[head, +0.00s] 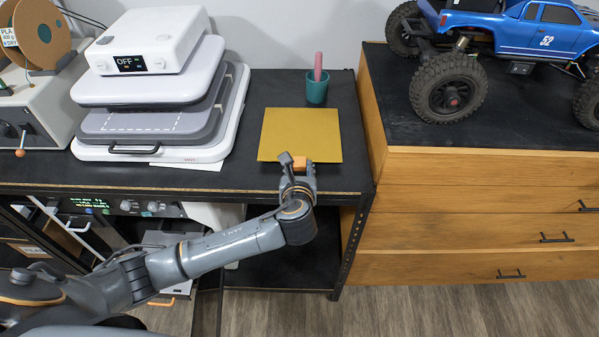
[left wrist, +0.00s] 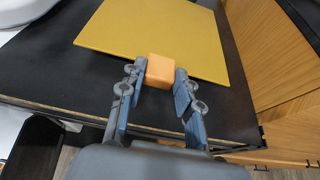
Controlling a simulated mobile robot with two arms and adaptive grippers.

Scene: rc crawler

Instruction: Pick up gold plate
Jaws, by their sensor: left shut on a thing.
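The gold plate (head: 300,132) is a flat, thin square near the right end of the black worktop. It also shows in the left wrist view (left wrist: 155,35). An orange block (left wrist: 160,70) sits at its near edge and looks like its handle. My left gripper (head: 299,166) is at that near edge, with its two fingers shut on the orange block, one on each side. The plate appears to lie flat, or very close to flat, on the worktop; I cannot tell a small gap. My right gripper is not in view.
A green cup (head: 316,90) with a pink stick stands just behind the plate. A white and grey heat press (head: 160,85) stands to the left. A wooden drawer unit (head: 480,175) carrying a blue crawler truck (head: 540,35) is to the right.

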